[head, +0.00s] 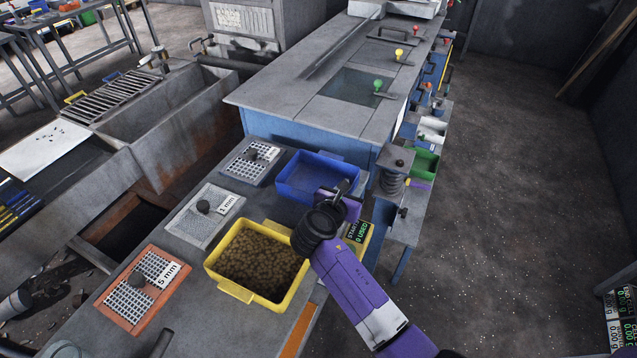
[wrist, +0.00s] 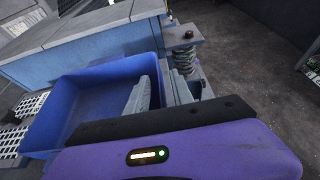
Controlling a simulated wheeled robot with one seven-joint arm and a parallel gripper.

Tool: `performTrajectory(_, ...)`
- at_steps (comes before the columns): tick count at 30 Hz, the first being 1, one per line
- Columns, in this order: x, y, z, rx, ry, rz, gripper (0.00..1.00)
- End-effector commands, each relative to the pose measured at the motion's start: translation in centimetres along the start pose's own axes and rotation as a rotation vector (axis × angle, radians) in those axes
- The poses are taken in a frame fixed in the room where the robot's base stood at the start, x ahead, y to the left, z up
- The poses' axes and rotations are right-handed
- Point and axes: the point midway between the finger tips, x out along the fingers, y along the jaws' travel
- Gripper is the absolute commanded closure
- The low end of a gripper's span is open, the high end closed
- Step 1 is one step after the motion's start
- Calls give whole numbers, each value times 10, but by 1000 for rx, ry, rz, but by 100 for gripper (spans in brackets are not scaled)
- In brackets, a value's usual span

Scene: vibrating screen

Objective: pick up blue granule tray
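The blue granule tray (head: 308,176) sits on the grey bench beside the big blue-sided machine, and it looks empty. It also fills the left of the wrist view (wrist: 75,95). My gripper (head: 343,187) is at the tray's right side. In the wrist view, one finger of my gripper (wrist: 150,92) shows inside the tray, and the other is by the outside of its right wall. The wall appears to be between them. I cannot tell whether the fingers touch it. Part of the tray's near right corner is hidden behind my wrist.
A yellow tray (head: 215,265) full of brown granules stands just in front. Sieve screens (head: 140,290) lie along the bench's left. The machine (head: 300,130) rises behind the tray, with a spring mount (head: 392,182) to the right.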

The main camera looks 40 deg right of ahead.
Motion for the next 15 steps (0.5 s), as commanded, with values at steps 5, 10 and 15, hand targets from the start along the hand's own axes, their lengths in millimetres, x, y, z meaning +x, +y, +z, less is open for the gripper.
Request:
performTrajectory(5, 8, 1, 0, 1, 0, 2, 72)
performTrajectory(10, 8, 0, 0, 1, 0, 2, 74)
performTrajectory(15, 8, 0, 0, 0, 0, 1, 100)
